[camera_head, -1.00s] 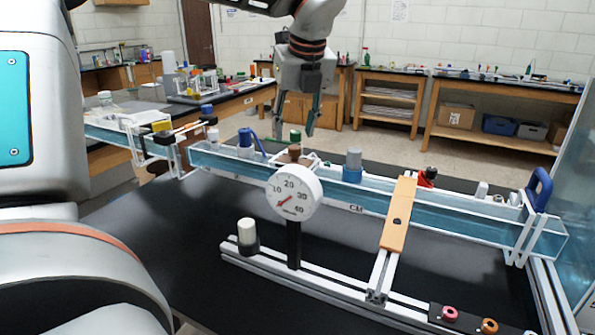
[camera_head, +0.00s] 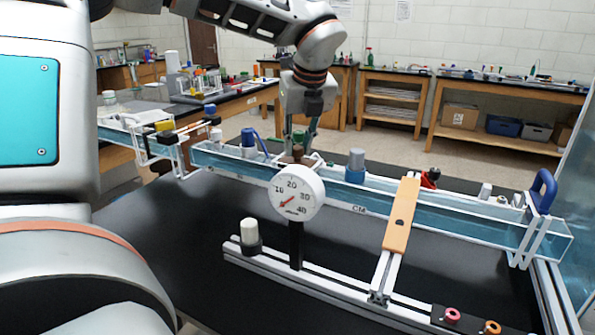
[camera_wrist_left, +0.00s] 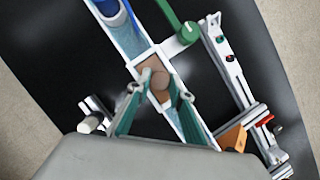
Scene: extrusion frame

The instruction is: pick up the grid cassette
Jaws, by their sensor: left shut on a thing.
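A small brown piece (camera_wrist_left: 158,82), which appears to be the grid cassette's grip, sits at a white square frame (camera_wrist_left: 142,62) on the long blue-walled channel (camera_wrist_left: 128,40). In the head view the brown piece (camera_head: 297,153) stands just behind the round dial gauge (camera_head: 297,192), which partly hides the area below it. My left gripper (camera_head: 303,140) reaches down from above, its green fingers at the brown piece. In the left wrist view the fingers (camera_wrist_left: 158,94) are on both sides of it, shut on it. The body below is hidden. My right gripper is not in view.
A white-capped post (camera_head: 249,233) stands on the front rail. The black table (camera_head: 190,225) is clear at left front.

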